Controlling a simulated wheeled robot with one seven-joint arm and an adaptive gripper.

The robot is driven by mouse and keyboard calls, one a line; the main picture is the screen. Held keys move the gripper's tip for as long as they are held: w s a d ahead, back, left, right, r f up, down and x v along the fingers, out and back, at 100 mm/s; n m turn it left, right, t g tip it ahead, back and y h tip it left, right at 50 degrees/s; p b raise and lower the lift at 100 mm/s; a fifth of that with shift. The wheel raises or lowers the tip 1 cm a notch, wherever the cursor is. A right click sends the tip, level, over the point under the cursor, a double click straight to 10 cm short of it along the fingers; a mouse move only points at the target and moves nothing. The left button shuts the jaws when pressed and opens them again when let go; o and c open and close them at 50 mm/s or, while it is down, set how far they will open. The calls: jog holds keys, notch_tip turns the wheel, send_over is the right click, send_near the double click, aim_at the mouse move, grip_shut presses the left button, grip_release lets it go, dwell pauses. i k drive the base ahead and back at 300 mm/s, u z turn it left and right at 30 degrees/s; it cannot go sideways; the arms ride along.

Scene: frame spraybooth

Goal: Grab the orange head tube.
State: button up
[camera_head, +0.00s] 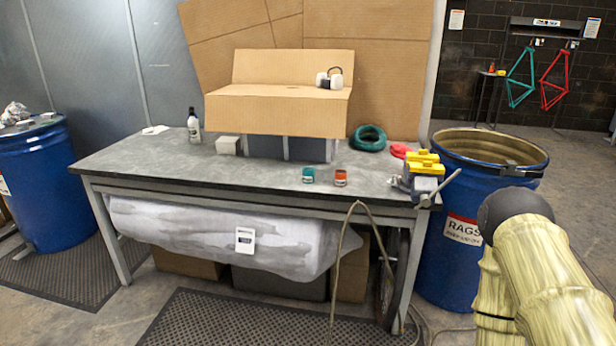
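A small short orange cylinder (340,177) stands near the front edge of the grey workbench (230,185), right of the middle. It has a pale band and a dark top, and it looks like the orange head tube, but it is too small to make out fully. A similar teal cylinder (308,175) stands just to its left, a small gap apart. My arm, in a yellowish sleeve, shows at the lower right, well to the right of both. My gripper does not show in this view.
A vise with yellow jaws (424,163) is at the bench's right end. Behind the cylinders are a cardboard box (280,108) with ear muffs, a teal coil (368,138) and a red item (401,151). A blue rag drum (450,225) stands right. The bench's left front is clear.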

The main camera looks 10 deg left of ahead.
aim_at(341, 178)
jog(key=z, duration=1.1)
jog(key=i, duration=1.65)
jog(key=u, duration=2.65)
